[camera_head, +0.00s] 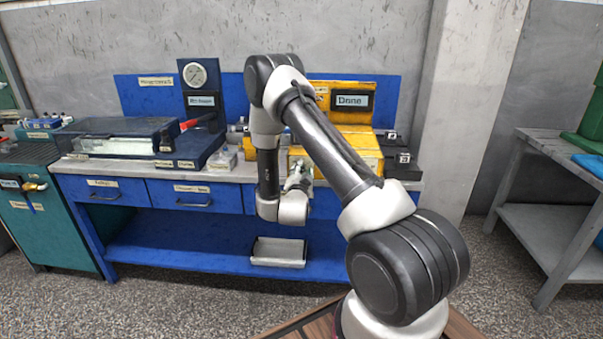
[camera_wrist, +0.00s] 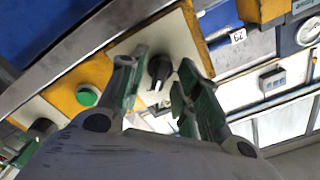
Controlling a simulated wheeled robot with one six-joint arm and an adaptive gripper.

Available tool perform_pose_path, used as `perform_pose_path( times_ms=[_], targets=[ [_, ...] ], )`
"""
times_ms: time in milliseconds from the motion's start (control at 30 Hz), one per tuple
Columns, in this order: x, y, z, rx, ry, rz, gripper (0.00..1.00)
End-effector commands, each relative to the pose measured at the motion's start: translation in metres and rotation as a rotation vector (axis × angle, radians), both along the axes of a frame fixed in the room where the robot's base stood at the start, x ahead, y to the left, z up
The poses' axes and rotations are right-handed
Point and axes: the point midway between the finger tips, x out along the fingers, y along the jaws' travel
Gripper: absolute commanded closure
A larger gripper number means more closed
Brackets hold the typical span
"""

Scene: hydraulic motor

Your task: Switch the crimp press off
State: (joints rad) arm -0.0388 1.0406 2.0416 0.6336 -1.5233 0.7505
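In the wrist view a black rotary knob (camera_wrist: 160,70) with a white pointer mark sits on a pale plate (camera_wrist: 184,38) with yellow edges. My gripper (camera_wrist: 159,80) is open, with one green-padded finger on each side of the knob. Gaps show between knob and fingers; whether either touches it is unclear. In the head view my gripper (camera_head: 298,178) is at the front of a yellow machine (camera_head: 345,145) on the bench, partly hidden by my arm. I take this machine to be the crimp press; its label is not readable. The knob is hidden there.
A green button (camera_wrist: 87,95) on a yellow panel and another dark knob (camera_wrist: 42,127) lie left in the wrist view. A gauge stand (camera_head: 201,90) and a clear-covered box (camera_head: 120,135) stand left on the blue bench (camera_head: 225,262). A grey table (camera_head: 560,145) stands right.

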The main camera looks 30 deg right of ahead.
Motion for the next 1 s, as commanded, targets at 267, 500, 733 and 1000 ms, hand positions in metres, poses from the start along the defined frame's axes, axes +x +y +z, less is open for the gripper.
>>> perform_pose_path(
  times_ms=[267, 500, 733, 1000],
  targets=[
    [-0.0002, 0.0001, -0.0001, 0.000, 0.000, 0.000, 0.85],
    [-0.0001, -0.0001, 0.0000, 0.000, 0.000, 0.000, 1.00],
    [0.0000, -0.0002, 0.0002, -0.017, 0.011, -0.001, 1.00],
    [0.0003, 0.0001, 0.0006, -0.126, 0.084, -0.001, 1.00]
  ],
)
